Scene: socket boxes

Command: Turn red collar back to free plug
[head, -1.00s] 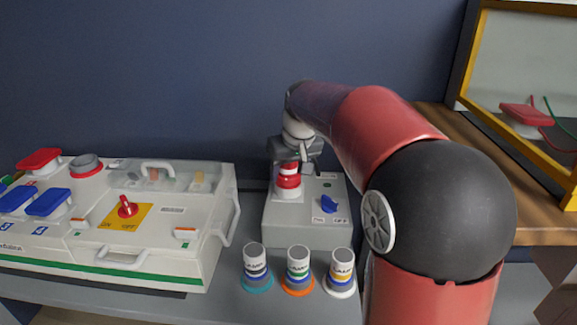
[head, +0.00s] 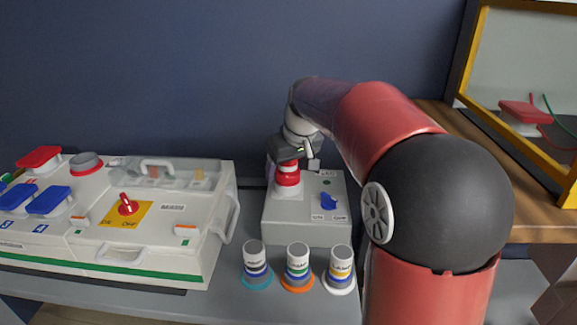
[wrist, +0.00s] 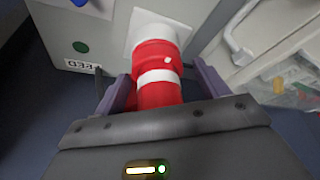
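The red collar (head: 287,180) sits on a white socket base at the left of a small grey box (head: 300,235). In the wrist view the red collar (wrist: 152,55) has a small white mark, and a red plug body with a white band (wrist: 158,77) rises from it towards my gripper. My gripper (wrist: 163,78) is right over the plug, with one purple finger on each side. A narrow gap shows on the right side, so the fingers look open around it; contact on the left side is hard to judge. In the head view my gripper (head: 292,165) hides the plug's top.
The box also carries a blue knob (head: 328,201) and a green dot (wrist: 80,47). A larger white panel box (head: 150,255) with a handle stands close on the left. Three banded plugs (head: 298,265) stand in front. A framed board (head: 520,70) is at far right.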

